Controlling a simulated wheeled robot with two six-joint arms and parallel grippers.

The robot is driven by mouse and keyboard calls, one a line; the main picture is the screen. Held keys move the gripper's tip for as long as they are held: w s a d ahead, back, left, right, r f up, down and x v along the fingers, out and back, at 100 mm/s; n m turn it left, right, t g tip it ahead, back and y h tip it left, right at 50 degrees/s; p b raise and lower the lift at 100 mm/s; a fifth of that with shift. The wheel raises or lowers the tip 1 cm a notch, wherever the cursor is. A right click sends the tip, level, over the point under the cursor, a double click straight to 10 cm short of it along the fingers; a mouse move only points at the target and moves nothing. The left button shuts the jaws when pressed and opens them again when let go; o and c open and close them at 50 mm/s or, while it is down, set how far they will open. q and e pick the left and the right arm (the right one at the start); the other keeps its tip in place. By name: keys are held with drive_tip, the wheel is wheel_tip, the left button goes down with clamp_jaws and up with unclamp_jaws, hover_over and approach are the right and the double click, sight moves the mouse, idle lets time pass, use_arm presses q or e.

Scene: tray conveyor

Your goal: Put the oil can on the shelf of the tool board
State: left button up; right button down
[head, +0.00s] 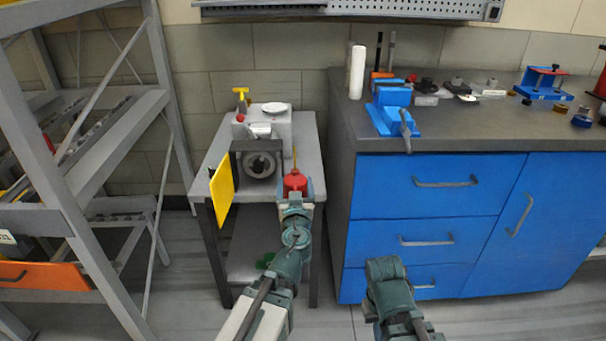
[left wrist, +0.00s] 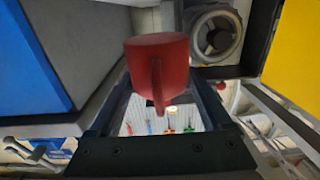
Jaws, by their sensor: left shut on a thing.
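The red oil can (head: 295,182) with its thin yellowish spout is at the front right of the grey machine table. My left gripper (head: 296,193) is shut on it from the front, with a finger on each side. In the left wrist view the red can body (left wrist: 150,62) and its handle fill the space between the fingers. I cannot tell whether its base touches the table. The tool board (head: 350,8) is on the wall at the top of the head view, and only its lower part shows. Of my right arm only a link shows; its fingers are not visible.
A machine with a round chuck (head: 258,165) and a yellow panel (head: 222,190) stands left of the can. The blue cabinet (head: 430,185), its grey top carrying a blue vise (head: 392,112) and a white cylinder (head: 357,72), stands right. A grey rack (head: 165,80) stands left.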

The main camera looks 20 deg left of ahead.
wheel_tip(320, 180, up, 34)
drive_tip(key=p, duration=3.4)
